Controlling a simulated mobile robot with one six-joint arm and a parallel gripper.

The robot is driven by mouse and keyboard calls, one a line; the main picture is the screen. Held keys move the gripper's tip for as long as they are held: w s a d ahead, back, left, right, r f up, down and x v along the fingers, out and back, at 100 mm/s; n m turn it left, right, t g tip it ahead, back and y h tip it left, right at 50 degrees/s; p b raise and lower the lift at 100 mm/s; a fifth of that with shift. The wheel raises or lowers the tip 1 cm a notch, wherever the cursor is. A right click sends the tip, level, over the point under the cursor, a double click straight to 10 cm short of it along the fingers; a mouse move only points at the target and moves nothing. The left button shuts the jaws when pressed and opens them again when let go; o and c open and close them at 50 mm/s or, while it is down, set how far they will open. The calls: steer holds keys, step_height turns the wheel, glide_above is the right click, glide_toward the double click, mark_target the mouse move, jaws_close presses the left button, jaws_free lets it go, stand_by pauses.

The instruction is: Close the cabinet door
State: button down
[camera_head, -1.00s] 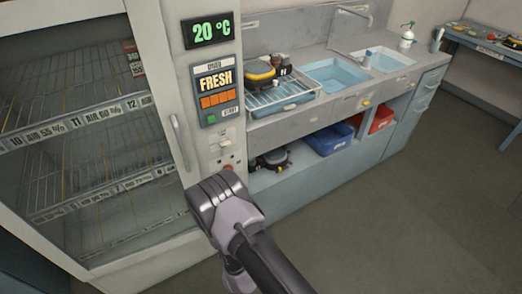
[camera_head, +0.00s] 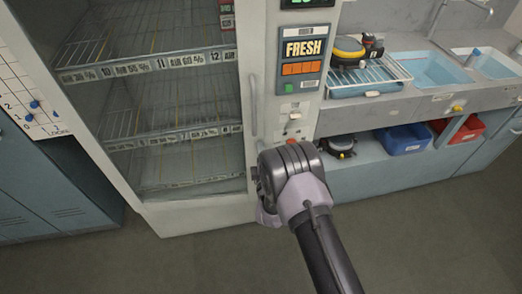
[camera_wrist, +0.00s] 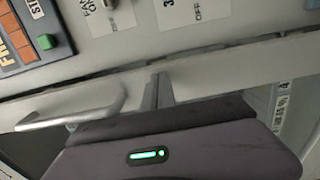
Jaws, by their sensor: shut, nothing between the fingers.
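The cabinet (camera_head: 195,215) is tall and pale, with wire shelves visible through its front. Its door's vertical handle (camera_head: 252,108) is on the right side, beside the control panel, and also shows in the wrist view (camera_wrist: 75,112). The door edge looks close to flush with the panel; I cannot tell whether it is fully shut. My gripper's fingers (camera_wrist: 156,90) are together and empty, at the door's frame strip, next to the handle. I cannot tell whether they touch the frame. In the head view my wrist hides the fingertips, in front of the cabinet's lower right.
The control panel (camera_head: 298,60) stands right of the door, with switches (camera_head: 293,116) below it. A sink counter (camera_head: 420,105) with a blue bin (camera_head: 404,139) and red bin (camera_head: 455,131) is at right. Blue lockers (camera_head: 50,195) stand left. Floor in front is clear.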

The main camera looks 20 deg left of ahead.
steer(key=shift+w+a, duration=0.1)
steer(key=shift+w, duration=0.05)
steer(key=shift+w, duration=0.1)
